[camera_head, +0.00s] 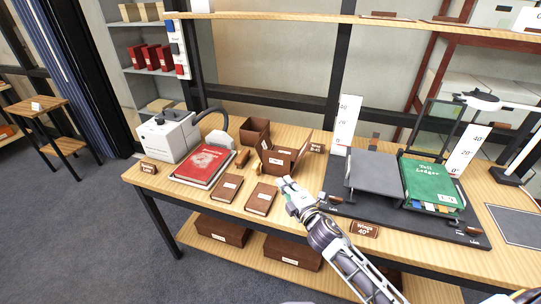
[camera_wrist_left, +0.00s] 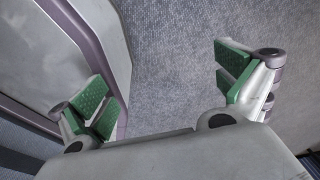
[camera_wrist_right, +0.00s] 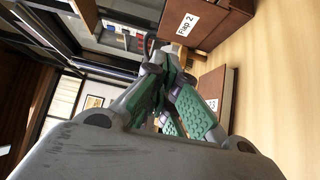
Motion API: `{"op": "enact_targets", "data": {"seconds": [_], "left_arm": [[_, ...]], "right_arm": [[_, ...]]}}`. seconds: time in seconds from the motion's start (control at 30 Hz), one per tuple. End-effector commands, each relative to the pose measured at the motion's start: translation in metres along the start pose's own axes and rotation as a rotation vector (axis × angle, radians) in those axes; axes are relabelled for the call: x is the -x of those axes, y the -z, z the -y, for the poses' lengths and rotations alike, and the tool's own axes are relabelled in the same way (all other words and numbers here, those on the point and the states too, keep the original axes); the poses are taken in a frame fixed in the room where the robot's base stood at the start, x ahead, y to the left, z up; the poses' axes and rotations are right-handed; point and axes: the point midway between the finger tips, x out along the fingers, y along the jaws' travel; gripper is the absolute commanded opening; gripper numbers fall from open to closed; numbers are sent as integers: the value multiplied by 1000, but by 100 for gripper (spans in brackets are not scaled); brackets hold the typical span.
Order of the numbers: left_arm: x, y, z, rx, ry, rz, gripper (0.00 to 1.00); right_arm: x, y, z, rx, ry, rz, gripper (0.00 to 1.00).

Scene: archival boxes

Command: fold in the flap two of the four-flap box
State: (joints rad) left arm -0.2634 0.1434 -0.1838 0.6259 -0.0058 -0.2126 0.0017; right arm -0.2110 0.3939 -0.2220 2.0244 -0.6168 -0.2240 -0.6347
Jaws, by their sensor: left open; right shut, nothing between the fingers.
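The brown four-flap box (camera_head: 278,160) stands at the middle of the table, with one flap raised at its right side. In the right wrist view a brown panel (camera_wrist_right: 213,22) of it carries a white "Flap 2" label (camera_wrist_right: 187,24); I cannot tell how far this flap is folded. My right gripper (camera_head: 285,184) is just in front of the box. It is shut and empty, and its fingertips (camera_wrist_right: 160,75) point towards the box; contact is unclear. My left gripper (camera_wrist_left: 165,90) is open and empty above the grey floor, and shows only in the left wrist view.
Two brown cases (camera_head: 228,187) (camera_head: 261,198) lie in front of the box. A second brown box (camera_head: 255,131) stands behind it. A red book (camera_head: 203,163) and a white machine (camera_head: 168,135) are to the left. A dark board with a grey plate (camera_head: 376,172) and green ledger (camera_head: 431,184) is to the right.

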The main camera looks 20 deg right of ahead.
Motion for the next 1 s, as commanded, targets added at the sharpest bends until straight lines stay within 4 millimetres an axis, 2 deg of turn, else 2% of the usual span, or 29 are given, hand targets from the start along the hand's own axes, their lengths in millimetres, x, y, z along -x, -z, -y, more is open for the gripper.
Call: {"op": "enact_targets", "data": {"seconds": [0.33,0.5,0.67,1.0], "left_arm": [[1,-26,-5,-1,-5,34,100],[1,-33,-6,-2,-7,41,100],[2,-28,-6,-1,-7,34,100],[3,-1,-4,0,-5,2,100]], "right_arm": [[-1,2,-1,18,-7,-11,0],[-2,1,-1,16,-7,-11,0],[-6,1,-1,16,-8,-11,0],[-28,2,-1,15,-7,-10,0]]}}
